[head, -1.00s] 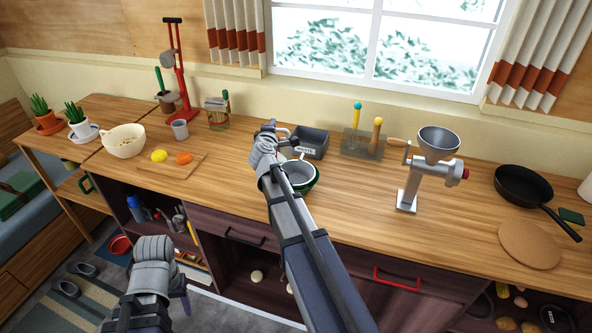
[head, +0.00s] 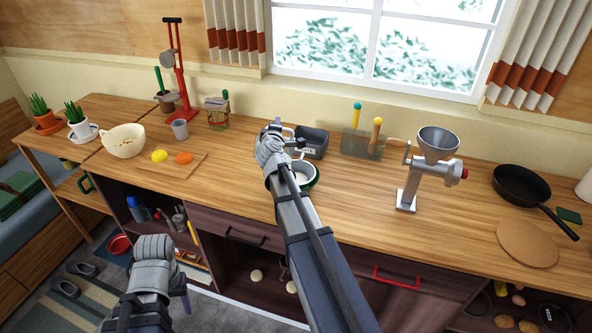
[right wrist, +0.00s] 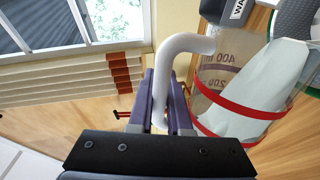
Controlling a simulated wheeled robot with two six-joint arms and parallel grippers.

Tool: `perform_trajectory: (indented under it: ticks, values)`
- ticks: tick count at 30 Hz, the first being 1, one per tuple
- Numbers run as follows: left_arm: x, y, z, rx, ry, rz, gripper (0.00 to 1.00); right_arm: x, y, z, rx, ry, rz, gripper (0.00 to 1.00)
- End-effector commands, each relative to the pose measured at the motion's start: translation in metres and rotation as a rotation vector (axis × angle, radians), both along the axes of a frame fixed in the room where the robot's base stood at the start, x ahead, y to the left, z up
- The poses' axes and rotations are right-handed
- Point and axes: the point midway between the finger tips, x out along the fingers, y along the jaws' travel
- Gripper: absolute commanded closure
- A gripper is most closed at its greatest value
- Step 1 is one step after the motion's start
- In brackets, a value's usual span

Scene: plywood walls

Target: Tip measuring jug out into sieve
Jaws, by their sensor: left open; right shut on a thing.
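My right gripper (head: 280,130) is shut on the pale handle of the measuring jug (right wrist: 228,88), held over the counter. In the right wrist view the jug is clear, with red bands and marks of 400 and 200, and something pale shows in or through it. In the head view my gripper hides most of the jug, so its tilt is hard to tell. Below and right of the gripper is a round, pale vessel with a green rim (head: 316,180), partly covered by my arm. It may be the sieve or its bowl; I cannot tell. My left gripper (head: 181,292) is open, low in front of the counter.
A dark labelled tray (head: 315,142) stands just behind the right gripper. A metal grinder (head: 410,180) and a black pan (head: 522,184) are to the right. A cream bowl (head: 123,142) and a board (head: 178,168) are to the left. Counter between vessel and grinder is clear.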

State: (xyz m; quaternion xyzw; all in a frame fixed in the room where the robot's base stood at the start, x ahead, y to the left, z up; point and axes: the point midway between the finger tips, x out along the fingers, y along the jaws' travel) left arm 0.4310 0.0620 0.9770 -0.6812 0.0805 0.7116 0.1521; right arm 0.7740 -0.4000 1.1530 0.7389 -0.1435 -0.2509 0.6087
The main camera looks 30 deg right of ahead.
Motion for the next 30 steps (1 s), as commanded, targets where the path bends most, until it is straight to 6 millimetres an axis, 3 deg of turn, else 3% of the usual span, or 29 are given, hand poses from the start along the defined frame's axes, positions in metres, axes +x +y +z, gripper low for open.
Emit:
perform_trajectory:
  ticks: [30]
  values:
    - [0.0,-0.0001,0.0042,0.0,0.0,0.0,0.46,-0.0054,-0.0088,0.0054,0.093,-0.062,0.007,1.0]
